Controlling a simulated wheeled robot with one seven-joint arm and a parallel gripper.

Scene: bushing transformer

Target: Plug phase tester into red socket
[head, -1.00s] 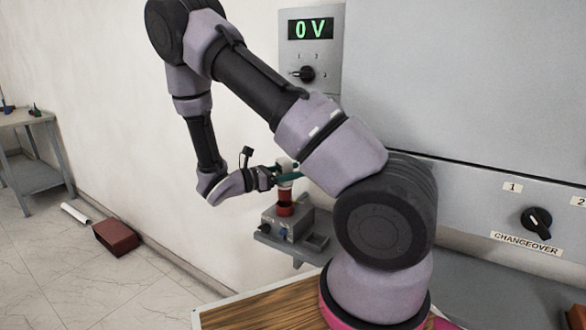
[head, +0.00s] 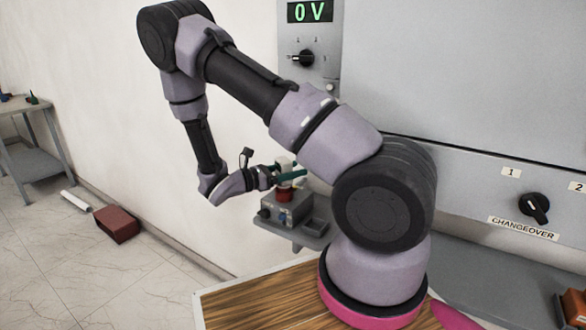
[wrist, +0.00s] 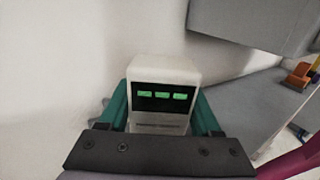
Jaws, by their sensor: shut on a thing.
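The phase tester shows in the wrist view (wrist: 165,88) as a white block with a dark display of green dashes. My gripper (head: 288,173) is shut on it, with green fingers on both sides. In the head view, the tester's white top (head: 284,163) stands above the fingers, about upright. A red part (head: 284,195) shows below the fingers, directly over the grey box (head: 293,210). I cannot tell how much of the red is tester and how much is red socket, or whether the tester is fully seated.
The grey box sits on a small wall shelf (head: 300,240). The cabinet with a 0 V display (head: 310,12) and CHANGEOVER knob (head: 534,207) stands at right. A wooden table top (head: 260,300) is in front. A dark red box (head: 117,224) lies on the floor at left.

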